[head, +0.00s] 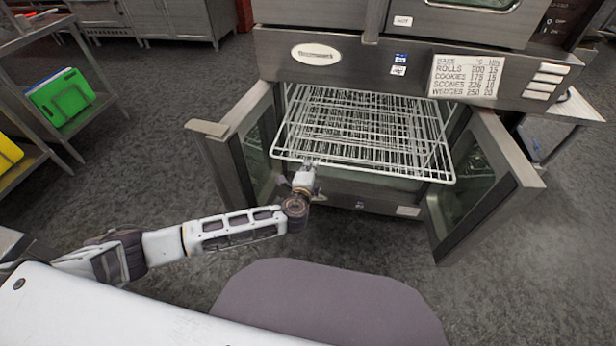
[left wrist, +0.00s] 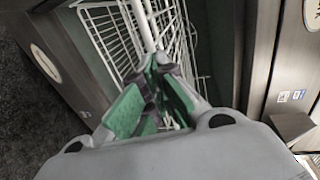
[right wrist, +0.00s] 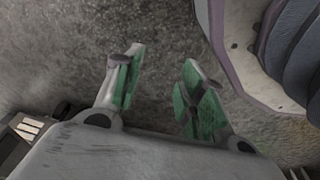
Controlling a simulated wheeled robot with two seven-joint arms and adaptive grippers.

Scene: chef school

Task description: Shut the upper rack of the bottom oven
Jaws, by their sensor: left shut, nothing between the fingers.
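The bottom oven (head: 360,205) has its two doors open. Its upper rack (head: 365,125), a white wire shelf, sticks out of the opening past the oven front. My left gripper (head: 308,166) is at the rack's front edge, left of its middle, with its fingers shut and nothing held. In the left wrist view, the green-padded fingertips (left wrist: 158,65) meet beside the rack's front bar (left wrist: 140,22); I cannot tell whether they touch it. My right gripper (right wrist: 160,75) shows only in its wrist view, open and empty above the dark floor.
The left oven door (head: 225,150) and the right oven door (head: 490,185) stand swung outward on either side of the rack. The upper oven (head: 470,22) is above. A shelf with green boards (head: 62,97) stands far left. Open floor lies in front of the oven.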

